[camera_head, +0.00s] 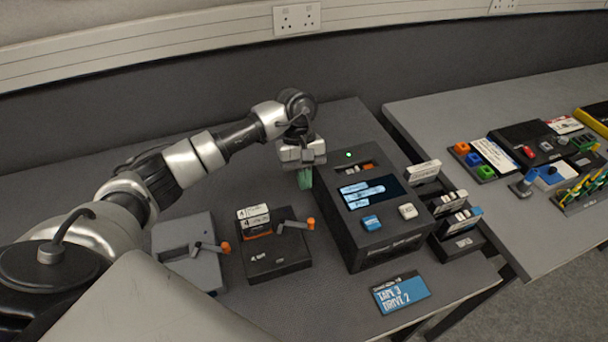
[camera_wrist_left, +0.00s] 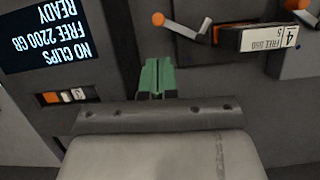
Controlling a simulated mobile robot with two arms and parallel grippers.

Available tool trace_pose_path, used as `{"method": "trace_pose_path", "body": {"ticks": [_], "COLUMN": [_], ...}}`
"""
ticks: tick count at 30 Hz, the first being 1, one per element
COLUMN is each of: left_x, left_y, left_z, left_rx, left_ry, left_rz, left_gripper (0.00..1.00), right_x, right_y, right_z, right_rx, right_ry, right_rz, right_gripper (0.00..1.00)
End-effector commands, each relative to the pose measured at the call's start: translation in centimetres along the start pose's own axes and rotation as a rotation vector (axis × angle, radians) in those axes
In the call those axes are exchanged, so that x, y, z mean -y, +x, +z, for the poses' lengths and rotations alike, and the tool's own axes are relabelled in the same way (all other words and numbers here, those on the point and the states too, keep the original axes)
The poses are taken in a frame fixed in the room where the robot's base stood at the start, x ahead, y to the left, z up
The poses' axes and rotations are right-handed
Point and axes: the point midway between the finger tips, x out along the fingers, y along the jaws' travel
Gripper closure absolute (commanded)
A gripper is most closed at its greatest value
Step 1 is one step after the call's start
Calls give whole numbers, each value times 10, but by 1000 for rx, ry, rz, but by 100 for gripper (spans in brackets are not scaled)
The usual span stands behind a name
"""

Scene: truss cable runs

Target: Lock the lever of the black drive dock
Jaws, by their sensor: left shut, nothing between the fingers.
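The black drive dock (camera_head: 290,264) sits on the grey table, in front of and left of my left gripper. A drive (camera_head: 254,221) with white labels and an orange band stands in it. The dock's lever (camera_head: 293,225), with an orange knob, sticks out to the right of the drive. My left gripper (camera_head: 305,180) has green fingertips; it is shut and empty, above the table behind the dock and apart from the lever. In the left wrist view the shut fingers (camera_wrist_left: 157,76) point toward the lever (camera_wrist_left: 183,29). The drive (camera_wrist_left: 268,38) also shows there. My right gripper is out of view.
A grey dock (camera_head: 188,240) with its own orange-knobbed lever stands left of the black one. A large black unit (camera_head: 378,225) with a screen and green light stands close to the right of my gripper. A blue card (camera_head: 401,292) lies in front of it.

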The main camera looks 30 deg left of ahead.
Motion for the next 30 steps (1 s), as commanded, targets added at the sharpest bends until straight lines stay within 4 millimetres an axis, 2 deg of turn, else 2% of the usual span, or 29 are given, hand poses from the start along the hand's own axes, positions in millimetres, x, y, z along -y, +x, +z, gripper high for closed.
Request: {"method": "trace_pose_path", "body": {"ticks": [1,6,12,17,30], "left_x": [0,0,0,0,3], "left_y": [9,39,63,69,70], "left_z": [2,2,1,0,-1], "left_rx": [4,4,1,-1,-1], "left_ry": [-1,-1,0,0,-4], "left_rz": [-3,-3,0,-1,2], "left_gripper": [100,100,100,100,100], "right_x": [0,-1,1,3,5], "right_y": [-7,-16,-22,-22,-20], "right_z": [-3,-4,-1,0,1], "right_rx": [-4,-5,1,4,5], "right_ry": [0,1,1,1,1], "right_rz": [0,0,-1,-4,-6], "right_gripper": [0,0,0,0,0]}}
